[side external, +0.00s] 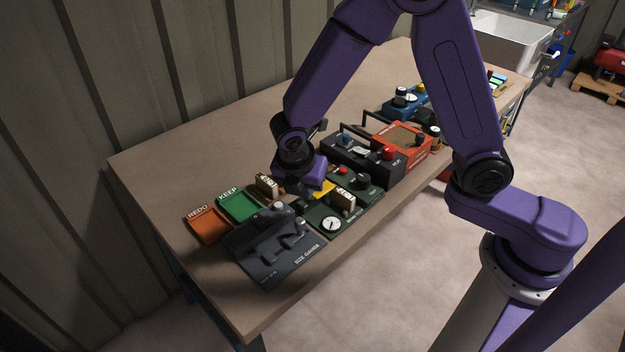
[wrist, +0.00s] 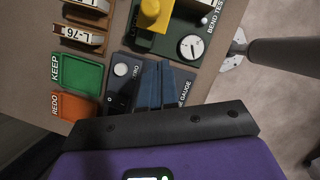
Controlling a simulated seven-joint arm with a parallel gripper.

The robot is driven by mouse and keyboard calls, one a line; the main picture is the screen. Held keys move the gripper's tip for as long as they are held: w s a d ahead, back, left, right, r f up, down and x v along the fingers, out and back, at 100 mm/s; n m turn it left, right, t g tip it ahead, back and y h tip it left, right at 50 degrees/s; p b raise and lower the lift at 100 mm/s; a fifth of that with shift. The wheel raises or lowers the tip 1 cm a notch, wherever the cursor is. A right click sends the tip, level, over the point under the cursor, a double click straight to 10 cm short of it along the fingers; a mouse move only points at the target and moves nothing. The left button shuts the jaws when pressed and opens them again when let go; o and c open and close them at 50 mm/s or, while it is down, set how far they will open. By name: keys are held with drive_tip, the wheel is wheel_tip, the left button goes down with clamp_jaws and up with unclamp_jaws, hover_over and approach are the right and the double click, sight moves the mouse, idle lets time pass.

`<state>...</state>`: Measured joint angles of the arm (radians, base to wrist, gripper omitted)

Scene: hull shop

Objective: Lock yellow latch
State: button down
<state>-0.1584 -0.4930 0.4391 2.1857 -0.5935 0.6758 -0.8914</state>
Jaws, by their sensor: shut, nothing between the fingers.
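The yellow latch (wrist: 152,14) shows at the top edge of the wrist view as a yellow block with a rounded knob, on a dark green bench unit (wrist: 168,42). In the side view the yellow part (side external: 323,188) shows just right of my gripper, partly covered by the wrist. My gripper (wrist: 157,64) is shut and empty, its dark blue fingers side by side over the grey size gauge unit. In the side view my gripper (side external: 297,193) is low over the bench, its fingertips hard to make out. I cannot tell the latch's position.
The grey size gauge (side external: 275,246) lies at the front. An orange REDO tray (side external: 207,226) and a green KEEP tray (side external: 238,207) are left of it. Small upright tagged blocks (side external: 267,186) stand nearby. A black unit and a red unit (side external: 402,146) sit farther back. The bench's left part is clear.

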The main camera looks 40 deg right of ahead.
sight(316, 192)
drive_tip(key=shift+w+d+f, duration=0.3)
drive_tip(key=shift+w+d, duration=0.05)
drive_tip(key=shift+d, duration=0.35)
drive_tip(key=shift+w+d+f, duration=0.25)
drive_tip(key=shift+w+d, duration=0.1)
drive_tip(key=shift+d, duration=0.3)
drive_tip(key=shift+w+d+f, duration=0.3)
drive_tip(key=shift+w+d, duration=0.05)
drive_tip(key=shift+d, duration=0.35)
